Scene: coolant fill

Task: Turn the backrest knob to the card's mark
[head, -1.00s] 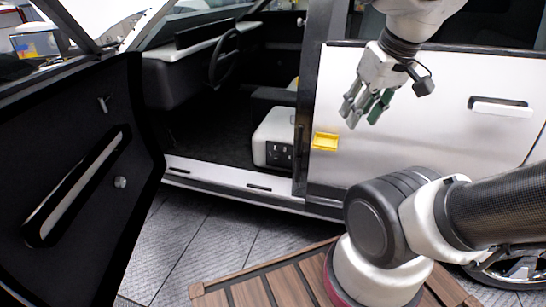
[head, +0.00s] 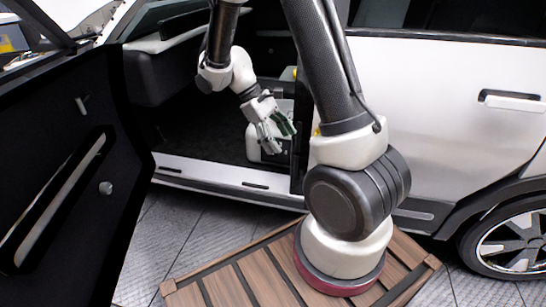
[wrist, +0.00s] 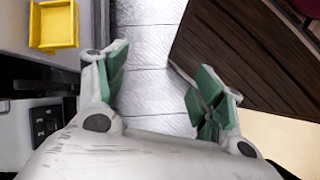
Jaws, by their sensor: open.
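My gripper (head: 277,136) is open and empty, with green pads on its fingers. In the head view it is in the car's front doorway, in front of the white seat base (head: 254,142). In the wrist view my gripper (wrist: 158,88) shows its fingers spread wide over the grey floor. A dark control panel (wrist: 46,121) with small light marks lies left of the fingers in the wrist view. I cannot make out which part of it is the backrest knob. The head view hides most of this panel behind my gripper. I cannot identify a card in either view.
A yellow tray (wrist: 54,24) is at the upper left of the wrist view. The open black car door (head: 70,180) stands at the left. A white sill (head: 215,174) runs along the doorway. A slatted wooden platform (head: 215,285) lies on the tiled floor (head: 165,235).

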